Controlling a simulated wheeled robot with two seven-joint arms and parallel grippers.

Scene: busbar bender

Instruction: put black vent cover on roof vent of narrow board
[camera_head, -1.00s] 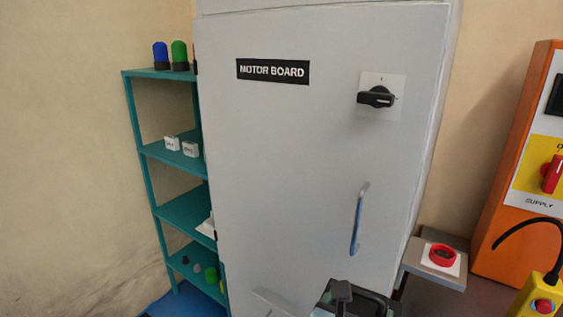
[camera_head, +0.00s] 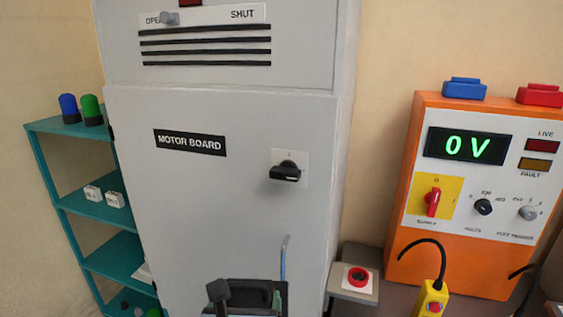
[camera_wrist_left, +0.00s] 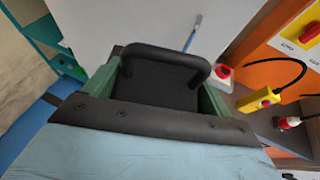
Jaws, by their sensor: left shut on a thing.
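My left gripper (camera_wrist_left: 158,88) is shut on a black piece with a raised bar handle (camera_wrist_left: 160,60), which looks like the black vent cover. Its green fingers stand on either side of the piece. In the head view the black cover (camera_head: 250,292) shows at the bottom edge, in front of the grey cabinet (camera_head: 190,215) labelled MOTOR BOARD. The cabinet's upper front has several dark slots (camera_head: 205,45) and an OPEN/SHUT strip. Its roof and any roof vent are out of view. I cannot tell whether this is the narrow board. My right gripper is not in view.
A teal shelf (camera_head: 88,198) with lamps and small blocks stands left of the cabinet. To the right are a red button on a small stand (camera_head: 352,293), an orange supply unit (camera_head: 400,265) reading 0 V, and a yellow pendant (camera_head: 431,300) on a black cable.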

